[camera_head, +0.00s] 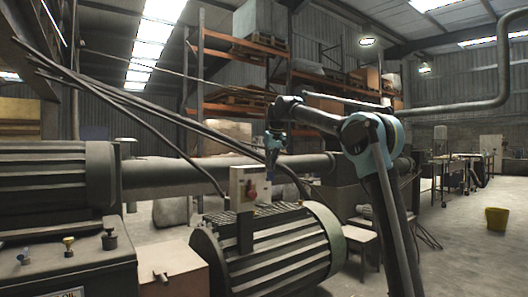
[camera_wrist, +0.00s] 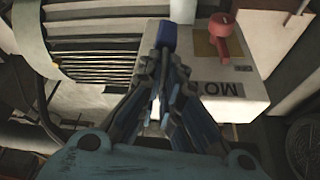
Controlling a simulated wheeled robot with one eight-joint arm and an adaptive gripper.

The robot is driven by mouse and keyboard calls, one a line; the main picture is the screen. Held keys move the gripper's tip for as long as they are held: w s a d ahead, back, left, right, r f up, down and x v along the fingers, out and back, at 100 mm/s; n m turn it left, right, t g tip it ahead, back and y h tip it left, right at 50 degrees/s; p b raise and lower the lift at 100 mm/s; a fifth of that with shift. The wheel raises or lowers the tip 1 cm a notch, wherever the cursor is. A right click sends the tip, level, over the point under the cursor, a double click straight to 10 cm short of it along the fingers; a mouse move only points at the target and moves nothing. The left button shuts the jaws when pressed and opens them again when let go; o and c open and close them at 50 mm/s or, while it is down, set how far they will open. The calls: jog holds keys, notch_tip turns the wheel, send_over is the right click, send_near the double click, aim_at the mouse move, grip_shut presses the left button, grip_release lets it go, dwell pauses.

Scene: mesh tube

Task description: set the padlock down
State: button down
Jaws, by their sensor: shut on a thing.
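My gripper (camera_wrist: 165,68) is shut on a small blue block, which I take to be the padlock (camera_wrist: 167,36). The padlock sits at the fingertips in the wrist view; I cannot make out its shackle. Below and beside it is a pale box with black lettering (camera_wrist: 245,88), bearing a red rotary handle (camera_wrist: 225,38) on a yellow plate. In the head view my gripper (camera_head: 272,160) points down just above and right of this box, with its red handle (camera_head: 250,190). The padlock is too small to make out surely there. I cannot tell whether it touches the box.
A large ribbed motor (camera_head: 275,250) lies below the box. Another ribbed machine (camera_head: 55,180) and a thick horizontal pipe (camera_head: 220,170) are at the left and behind. A pinkish box (camera_head: 165,270) stands at the front.

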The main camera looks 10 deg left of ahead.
jog(key=w+d+f+m, duration=0.1)
jog(key=w+d+f, duration=0.3)
jog(key=d+f, duration=0.45)
jog(key=w+d+f+m+h, duration=0.1)
jog(key=w+d+f, duration=0.35)
jog(key=f, duration=0.75)
jog(key=w+d+f+m, duration=0.2)
jog(key=w+d+f, duration=0.1)
jog(key=d+f, duration=0.6)
jog(key=s+d+f+m, duration=0.1)
jog(key=s+d+f, duration=0.4)
jog(key=d+f, duration=0.6)
jog(key=s+d+f+m+h, duration=0.1)
jog(key=s+d+f+m, duration=0.1)
jog(key=s+d+f, duration=0.4)
jog(key=d+f, duration=0.5)
jog(key=f, duration=0.1)
jog(key=shift+s+d+f+t+h, duration=0.15)
jog(key=shift+s+f+t+h, duration=0.1)
jog(key=shift+t+h, duration=0.05)
jog(key=shift+s, duration=0.15)
